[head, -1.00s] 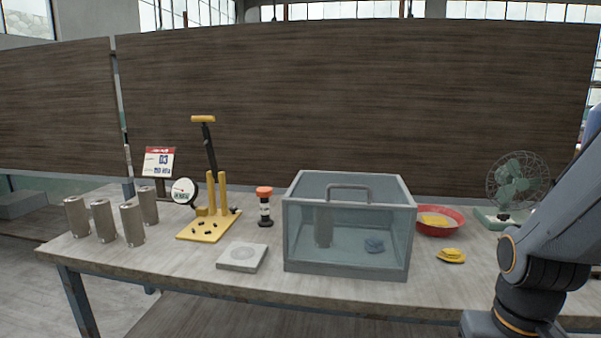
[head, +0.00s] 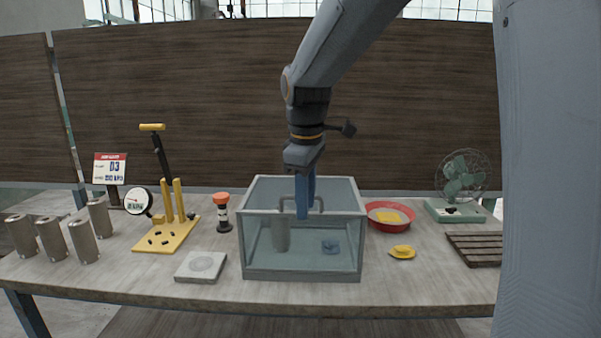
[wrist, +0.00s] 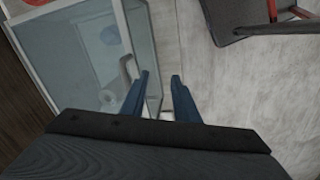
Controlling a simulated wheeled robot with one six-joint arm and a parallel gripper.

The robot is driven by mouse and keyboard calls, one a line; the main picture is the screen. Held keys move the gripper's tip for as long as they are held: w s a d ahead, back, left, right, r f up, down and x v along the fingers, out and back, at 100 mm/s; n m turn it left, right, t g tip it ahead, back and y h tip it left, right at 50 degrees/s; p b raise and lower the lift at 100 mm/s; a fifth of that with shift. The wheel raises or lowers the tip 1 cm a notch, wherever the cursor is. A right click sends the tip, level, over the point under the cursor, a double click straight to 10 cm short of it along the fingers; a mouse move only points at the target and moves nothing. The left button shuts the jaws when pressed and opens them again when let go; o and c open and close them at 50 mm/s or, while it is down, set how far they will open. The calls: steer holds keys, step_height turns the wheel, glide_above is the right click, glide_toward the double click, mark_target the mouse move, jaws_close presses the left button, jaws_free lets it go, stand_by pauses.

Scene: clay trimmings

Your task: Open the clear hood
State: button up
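The clear hood (head: 262,262) is a glass-walled box with a grey frame, standing shut on the table. A grey bar handle (head: 322,203) is at its upper front. A grey cylinder (head: 280,234) and a blue-grey lump (head: 330,247) show inside through the glass. My gripper (head: 302,217) points down in front of the handle, its blue fingers covering the handle's middle.
A square tile (head: 201,266), a yellow hand press (head: 166,235) and an orange-topped beacon (head: 222,213) stand left of the hood. Several metal cylinders (head: 82,241) stand further left. A red bowl (head: 375,222), a yellow lump (head: 403,252), a slatted rack (head: 475,248) and a fan (head: 460,190) are right.

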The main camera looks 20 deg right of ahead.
steer(key=w+r+n+p, duration=0.1)
steer(key=w+r+n, duration=0.25)
steer(key=r, duration=0.45)
steer(key=f, duration=0.2)
steer(key=w+f+p, duration=0.1)
steer(key=f, duration=0.1)
steer(key=w+f+p, duration=0.1)
steer(key=f, duration=0.2)
steer(key=shift+d, duration=0.1)
steer(key=shift+s, duration=0.1)
jaws_close()
